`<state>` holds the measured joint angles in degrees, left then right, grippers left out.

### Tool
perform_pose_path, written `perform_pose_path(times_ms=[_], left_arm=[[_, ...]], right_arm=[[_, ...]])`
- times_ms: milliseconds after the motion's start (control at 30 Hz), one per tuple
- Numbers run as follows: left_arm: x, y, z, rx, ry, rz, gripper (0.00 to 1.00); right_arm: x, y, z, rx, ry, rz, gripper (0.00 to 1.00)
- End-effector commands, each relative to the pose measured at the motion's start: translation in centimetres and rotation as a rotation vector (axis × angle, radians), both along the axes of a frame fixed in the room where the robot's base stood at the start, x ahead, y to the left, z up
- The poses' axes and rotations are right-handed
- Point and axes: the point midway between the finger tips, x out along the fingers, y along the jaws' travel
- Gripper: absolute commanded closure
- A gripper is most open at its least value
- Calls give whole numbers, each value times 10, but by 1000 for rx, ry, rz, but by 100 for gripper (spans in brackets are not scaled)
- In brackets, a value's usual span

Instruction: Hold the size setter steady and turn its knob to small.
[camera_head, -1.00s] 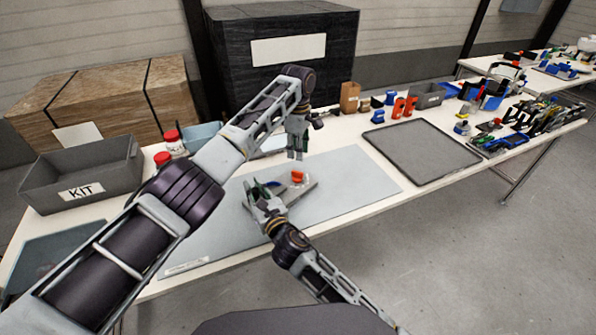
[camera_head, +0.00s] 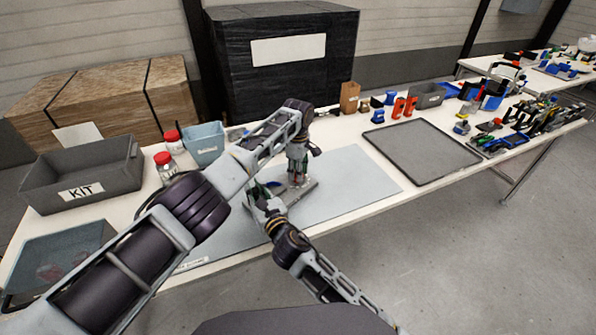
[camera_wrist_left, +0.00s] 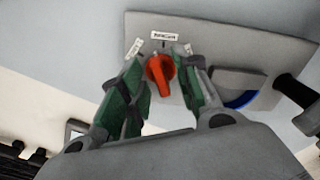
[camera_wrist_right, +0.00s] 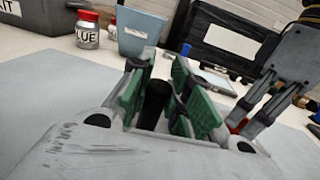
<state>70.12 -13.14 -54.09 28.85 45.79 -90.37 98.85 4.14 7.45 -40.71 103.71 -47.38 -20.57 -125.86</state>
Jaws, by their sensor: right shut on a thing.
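The size setter (camera_wrist_left: 205,45) is a grey plate lying on the mat, with an orange-red knob (camera_wrist_left: 160,76), small white labels around it and a black handle (camera_wrist_left: 296,90) at one end. One label stands straight above the knob; its print is too blurred to read surely. My left gripper (camera_head: 297,180) is over the plate, pointing down; in its wrist view the open fingers (camera_wrist_left: 162,80) stand on both sides of the knob, with gaps visible. My right gripper (camera_head: 262,200) is shut on the black handle, which shows between its green pads (camera_wrist_right: 156,100).
A grey KIT bin (camera_head: 85,172), red-lidded jars (camera_head: 166,165) and a blue bin (camera_head: 204,142) stand at the left. An empty dark tray (camera_head: 421,152) lies at the right, with several tools beyond it. The mat (camera_head: 345,185) is clear right of the setter.

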Motion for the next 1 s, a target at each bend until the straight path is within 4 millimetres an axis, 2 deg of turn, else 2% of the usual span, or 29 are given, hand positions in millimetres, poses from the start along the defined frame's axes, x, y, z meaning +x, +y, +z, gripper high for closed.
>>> perform_pose_path(times_ms=[167,433,1000], left_arm=[[0,0,0,0,0,0,68],[0,0,0,0,0,0,100],[0,0,0,-1,0,-58,100]], right_arm=[[0,0,0,0,1,0,100],[0,0,0,0,1,0,100],[0,0,0,0,1,0,100]])
